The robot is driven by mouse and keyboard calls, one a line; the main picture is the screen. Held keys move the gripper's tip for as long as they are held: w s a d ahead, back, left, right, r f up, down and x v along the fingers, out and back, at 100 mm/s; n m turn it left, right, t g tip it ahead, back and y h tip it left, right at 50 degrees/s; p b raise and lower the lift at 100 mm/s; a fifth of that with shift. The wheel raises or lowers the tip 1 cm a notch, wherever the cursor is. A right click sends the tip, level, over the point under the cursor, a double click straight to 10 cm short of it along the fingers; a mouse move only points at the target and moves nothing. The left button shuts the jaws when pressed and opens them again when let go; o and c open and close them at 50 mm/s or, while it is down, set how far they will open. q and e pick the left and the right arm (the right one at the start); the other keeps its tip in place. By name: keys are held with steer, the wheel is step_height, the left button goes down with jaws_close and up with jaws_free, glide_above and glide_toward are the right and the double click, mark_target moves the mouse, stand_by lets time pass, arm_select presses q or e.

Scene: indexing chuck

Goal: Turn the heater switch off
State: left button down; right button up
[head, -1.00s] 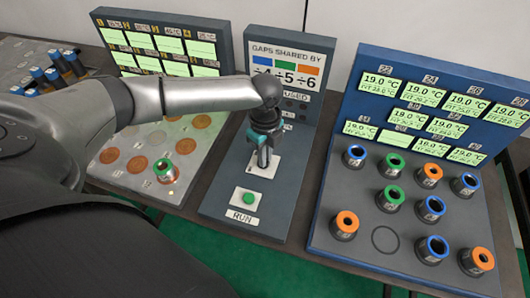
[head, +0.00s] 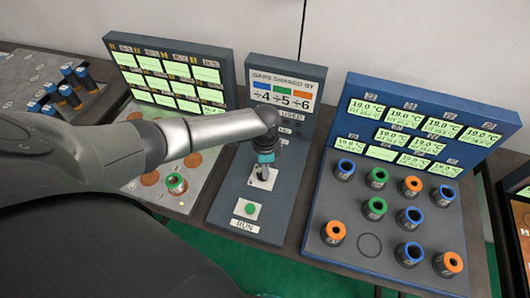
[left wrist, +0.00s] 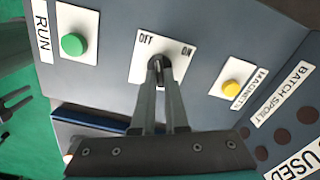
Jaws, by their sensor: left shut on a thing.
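The heater switch plate (head: 258,184) is white and sits on the middle grey panel. In the left wrist view the plate (left wrist: 178,66) reads OFF on the left and ON on the right. My left gripper (head: 264,172) is at the switch. In the left wrist view its fingers (left wrist: 160,72) are shut on the small dark switch lever (left wrist: 158,60). The fingers hide most of the lever, so I cannot tell which side it leans to.
A green RUN button (head: 250,209) sits just in front of the switch. A yellow button (left wrist: 232,88) is on its other side. A blue panel (head: 300,240) with ringed cylinders stands to the right. A grey panel with discs (head: 150,179) lies to the left.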

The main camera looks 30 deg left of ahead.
arm_select(q)
steer(key=shift+n+p, duration=0.4)
steer(key=shift+n, duration=0.4)
steer(key=c, duration=0.9)
jaws_free()
steer(key=shift+c, duration=0.2)
steer(key=shift+r, duration=0.7)
step_height(320, 180, up, 14)
steer(key=p, duration=0.1)
